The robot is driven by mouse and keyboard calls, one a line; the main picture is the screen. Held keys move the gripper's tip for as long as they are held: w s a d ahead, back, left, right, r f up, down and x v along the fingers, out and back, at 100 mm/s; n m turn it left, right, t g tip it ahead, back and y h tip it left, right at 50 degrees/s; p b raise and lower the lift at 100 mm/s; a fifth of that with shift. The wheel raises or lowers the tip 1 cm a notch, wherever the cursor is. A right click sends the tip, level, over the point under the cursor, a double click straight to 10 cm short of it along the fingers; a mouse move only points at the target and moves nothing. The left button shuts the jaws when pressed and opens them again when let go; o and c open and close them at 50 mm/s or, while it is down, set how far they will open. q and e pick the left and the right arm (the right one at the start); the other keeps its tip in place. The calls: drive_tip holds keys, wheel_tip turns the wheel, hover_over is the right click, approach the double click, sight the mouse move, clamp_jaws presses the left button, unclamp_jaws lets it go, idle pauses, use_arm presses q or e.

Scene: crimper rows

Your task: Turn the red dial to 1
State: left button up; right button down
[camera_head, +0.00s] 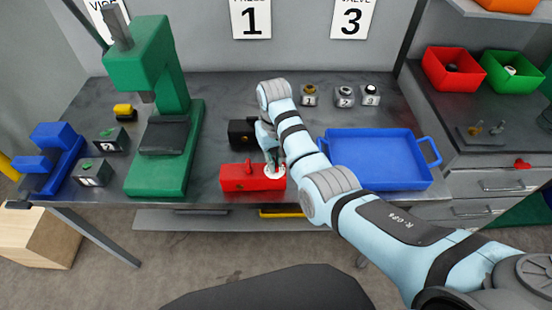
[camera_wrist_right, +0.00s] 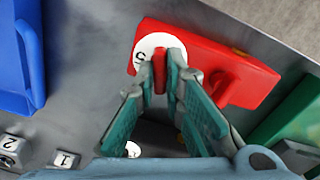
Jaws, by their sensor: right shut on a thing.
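The red box (camera_head: 240,178) lies near the table's front edge, with a white dial disc (camera_head: 274,180) on its right part. In the right wrist view the white disc (camera_wrist_right: 145,45) carries dark marks, only partly visible, and a red dial knob (camera_wrist_right: 158,56) stands up from it. My right gripper (camera_wrist_right: 161,70) is shut on this knob, one finger on each side. In the head view my right gripper (camera_head: 272,160) comes down over the disc and hides most of the knob. I cannot read which number the dial points to. My left gripper is not in view.
A black box (camera_head: 239,131) stands just behind the red box. A green press (camera_head: 158,170) stands to the left, and a blue tray (camera_head: 424,183) lies to the right. Several small numbered blocks (camera_head: 309,100) stand at the back.

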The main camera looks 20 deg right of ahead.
drive_tip(key=n, duration=0.6)
drive_tip(key=shift+n, duration=0.3)
drive_tip(key=n, duration=0.5)
drive_tip(key=shift+n, duration=0.3)
drive_tip(key=c, duration=1.7)
unclamp_jaws()
drive_tip(key=shift+a, duration=0.1)
